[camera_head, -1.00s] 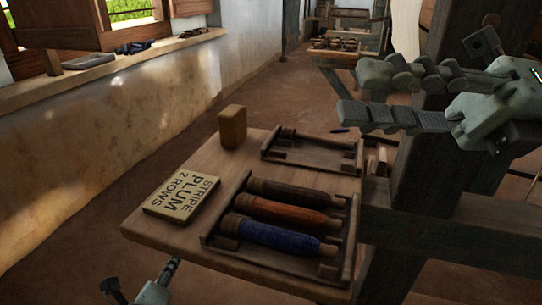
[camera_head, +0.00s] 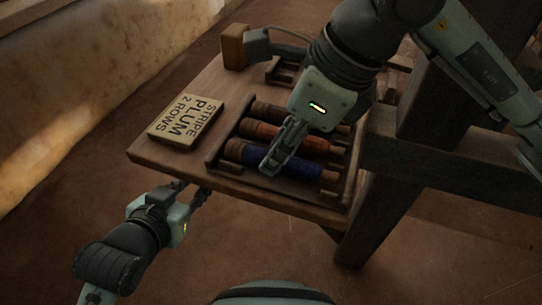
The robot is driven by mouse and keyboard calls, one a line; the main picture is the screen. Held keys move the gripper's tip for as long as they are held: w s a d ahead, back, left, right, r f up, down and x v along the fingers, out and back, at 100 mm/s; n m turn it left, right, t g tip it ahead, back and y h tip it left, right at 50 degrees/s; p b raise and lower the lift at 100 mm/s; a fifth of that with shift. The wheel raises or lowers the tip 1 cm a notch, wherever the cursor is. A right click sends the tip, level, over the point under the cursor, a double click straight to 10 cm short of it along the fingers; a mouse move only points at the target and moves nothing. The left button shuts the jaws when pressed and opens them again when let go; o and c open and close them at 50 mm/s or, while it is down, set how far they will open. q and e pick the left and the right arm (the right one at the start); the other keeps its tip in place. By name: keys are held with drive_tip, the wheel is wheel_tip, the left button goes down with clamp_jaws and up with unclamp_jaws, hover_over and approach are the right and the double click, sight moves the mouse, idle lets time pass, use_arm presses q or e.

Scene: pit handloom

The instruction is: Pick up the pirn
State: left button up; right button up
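Three pirns lie side by side in a wooden tray (camera_head: 213,163) on a small table: a dark brown one (camera_head: 266,109) at the back, an orange one (camera_head: 262,130) in the middle and a blue one (camera_head: 250,156) in front. My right gripper (camera_head: 268,168) reaches down over the tray from the upper right, its fingertips over the blue pirn. It hides parts of the pirns. The fingers show side-on; I cannot tell their gap or whether they touch the pirn. My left gripper (camera_head: 196,187) is open and empty beside the table's front edge. A card (camera_head: 185,122) reads "STRIPE PLUM 2 ROWS".
A wooden block (camera_head: 234,46) stands at the table's back left corner. A second tray (camera_head: 280,72) behind is mostly hidden by my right arm. Dark loom beams (camera_head: 435,174) stand to the right. The table's (camera_head: 165,158) front left corner is bare.

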drive_tip(key=shift+a+f, duration=0.25)
drive_tip(key=shift+f, duration=0.4)
clamp_jaws()
drive_tip(key=shift+r, duration=0.1)
